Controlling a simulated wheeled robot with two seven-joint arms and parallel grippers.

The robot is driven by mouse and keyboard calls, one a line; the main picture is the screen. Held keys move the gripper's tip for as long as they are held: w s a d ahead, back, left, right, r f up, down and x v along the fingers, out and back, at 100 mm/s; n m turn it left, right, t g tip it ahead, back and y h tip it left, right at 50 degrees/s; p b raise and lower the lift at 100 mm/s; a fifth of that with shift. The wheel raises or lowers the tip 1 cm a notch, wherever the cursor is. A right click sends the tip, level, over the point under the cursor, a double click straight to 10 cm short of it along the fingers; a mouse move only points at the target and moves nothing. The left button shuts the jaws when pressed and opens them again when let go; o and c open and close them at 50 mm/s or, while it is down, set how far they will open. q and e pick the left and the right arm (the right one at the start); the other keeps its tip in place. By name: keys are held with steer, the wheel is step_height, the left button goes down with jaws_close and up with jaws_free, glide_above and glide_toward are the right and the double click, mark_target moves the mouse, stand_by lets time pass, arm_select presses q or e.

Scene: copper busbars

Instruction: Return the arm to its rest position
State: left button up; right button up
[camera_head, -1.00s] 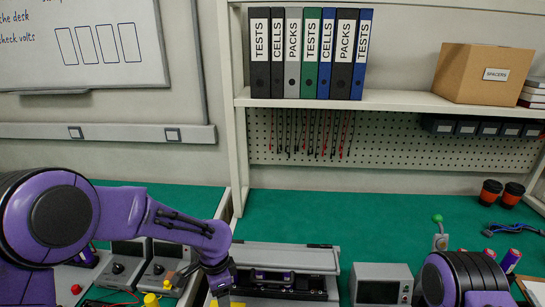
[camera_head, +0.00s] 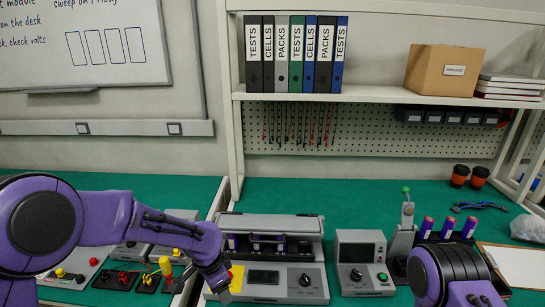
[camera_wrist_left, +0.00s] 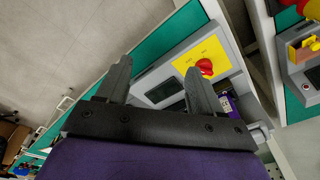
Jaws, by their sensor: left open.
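My left arm comes in from the left in the head view, bent at a purple joint, with its forearm reaching right and down. My left gripper (camera_head: 218,290) points down at the front left corner of a grey bench machine (camera_head: 310,275). In the left wrist view the gripper (camera_wrist_left: 157,72) has its two fingers apart with nothing between them. Beyond them shows the machine's yellow panel with a red knob (camera_wrist_left: 205,67). Purple cells (camera_head: 267,243) sit in the machine's bay. My right arm shows at the bottom right; its gripper is out of view.
A grey meter box (camera_head: 362,250) stands right of the machine, then a small lever press (camera_head: 405,220) and upright purple cells (camera_head: 447,228). Power supplies and a red-button box (camera_head: 70,272) are at the left. Green bench (camera_head: 300,190) behind is clear.

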arm_select(q)
step_height(320, 180, down, 9)
steer(key=s+n+t+h+b, duration=0.1)
steer(key=n+t, duration=0.4)
steer(key=n, duration=0.4)
steer(key=s+a+f+n+y+b, duration=0.25)
steer(key=s+a+f+n, duration=0.35)
steer(key=s+a+f, duration=0.3)
steer(key=s+a+f+g+y+b, duration=0.1)
steer(key=s+a+f, duration=0.1)
steer(key=s, duration=0.5)
steer(key=s+a+f+n+g+y, duration=0.1)
steer(key=s+a+f, duration=0.1)
steer(key=s, duration=0.5)
steer(key=s+a+f+n+g+y+b, duration=0.1)
steer(key=s+a+f, duration=0.1)
steer(key=s, duration=0.5)
steer(key=shift+a+f+b, duration=0.35)
steer(key=shift+a+f, duration=0.05)
steer(key=shift+a, duration=0.1)
arm_select(e)
step_height(320, 180, down, 6)
steer(key=shift+w+f, duration=0.2)
steer(key=shift+f, duration=0.05)
steer(key=shift+d, duration=0.1)
